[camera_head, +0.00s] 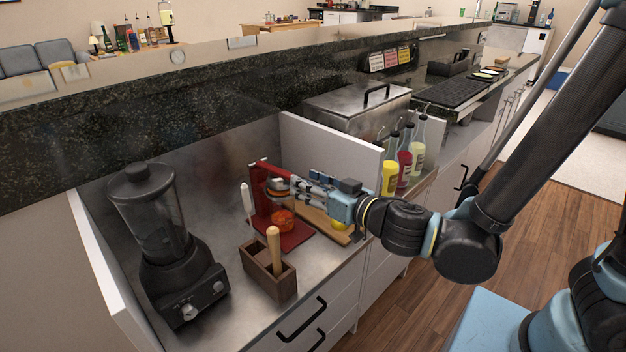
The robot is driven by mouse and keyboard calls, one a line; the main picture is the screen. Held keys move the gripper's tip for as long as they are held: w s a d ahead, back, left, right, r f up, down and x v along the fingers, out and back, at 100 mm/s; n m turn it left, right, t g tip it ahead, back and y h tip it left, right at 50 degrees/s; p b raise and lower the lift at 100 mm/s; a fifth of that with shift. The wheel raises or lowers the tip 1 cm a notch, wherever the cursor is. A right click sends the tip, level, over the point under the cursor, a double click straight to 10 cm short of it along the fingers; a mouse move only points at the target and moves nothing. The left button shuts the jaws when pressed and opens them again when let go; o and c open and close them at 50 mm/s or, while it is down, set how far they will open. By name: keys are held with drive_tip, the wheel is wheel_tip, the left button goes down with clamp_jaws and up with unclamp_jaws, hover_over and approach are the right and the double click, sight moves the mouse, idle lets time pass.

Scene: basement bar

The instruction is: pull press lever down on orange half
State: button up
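The red citrus press (260,198) stands on the steel counter left of my gripper, with a metal pressing cup (278,186) on its upright post. An orange piece (283,219) sits low in the press, below the metal cup. My gripper (298,188) reaches in from the right at the height of the cup, its fingers pointing left at the press head. Red parts, possibly the press lever, show along the fingers. The fingers overlap the lever area, so I cannot tell whether they touch or hold it.
A wooden cutting board (318,224) lies under my gripper with a yellow fruit (338,225). A wooden tool holder (268,276) stands in front of the press. A black blender (165,245) stands at left. Sauce bottles (404,158) stand behind a white divider (325,150).

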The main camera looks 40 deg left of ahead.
drive_tip(key=shift+r, duration=0.1)
drive_tip(key=shift+r, duration=4.9)
